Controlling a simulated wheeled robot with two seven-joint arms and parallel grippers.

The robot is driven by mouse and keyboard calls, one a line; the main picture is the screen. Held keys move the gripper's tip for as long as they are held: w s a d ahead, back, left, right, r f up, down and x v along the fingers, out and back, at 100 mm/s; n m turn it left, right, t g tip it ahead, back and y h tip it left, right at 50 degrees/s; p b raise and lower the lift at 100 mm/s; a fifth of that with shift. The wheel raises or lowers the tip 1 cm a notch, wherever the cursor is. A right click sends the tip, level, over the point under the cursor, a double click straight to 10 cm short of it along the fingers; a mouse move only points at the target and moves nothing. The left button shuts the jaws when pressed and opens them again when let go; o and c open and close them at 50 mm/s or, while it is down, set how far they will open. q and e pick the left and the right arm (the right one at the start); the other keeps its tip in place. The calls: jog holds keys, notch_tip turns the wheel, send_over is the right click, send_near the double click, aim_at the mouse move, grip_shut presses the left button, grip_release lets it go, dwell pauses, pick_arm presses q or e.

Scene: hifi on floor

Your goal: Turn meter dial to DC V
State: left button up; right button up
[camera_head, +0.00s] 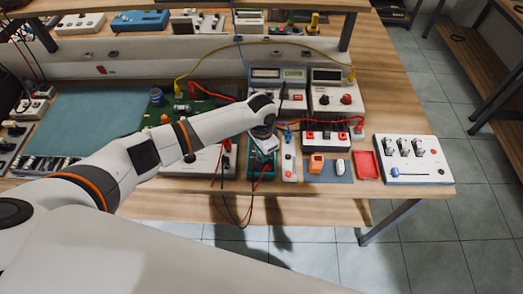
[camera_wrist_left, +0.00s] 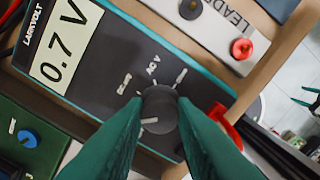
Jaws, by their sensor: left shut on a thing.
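The meter (camera_wrist_left: 110,55) fills much of the left wrist view. It has a dark face with a teal edge and the name LARKVOLT. Its display (camera_wrist_left: 62,38) reads 0.7 V. Its round dark dial (camera_wrist_left: 160,105) has printed labels around its upper side; one looks like ACV, the others are too small to read surely. A pale mark shows at the dial's lower left. My left gripper (camera_wrist_left: 161,112) is shut on the dial, its green fingers on both sides. In the head view my left gripper (camera_head: 264,141) covers most of the teal meter (camera_head: 262,167).
A red plug (camera_wrist_left: 225,125) sits close to the right finger. A pale box marked LEAD (camera_wrist_left: 215,30) lies beside the meter. In the head view, red and black leads hang over the table's front edge. A white switch panel (camera_head: 413,160) stands at the right.

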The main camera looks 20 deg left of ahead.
pick_arm(q)
jog(key=o, duration=1)
jog(key=shift+r, duration=0.1)
notch_tip(320, 180, up, 12)
jog(key=b, duration=0.2)
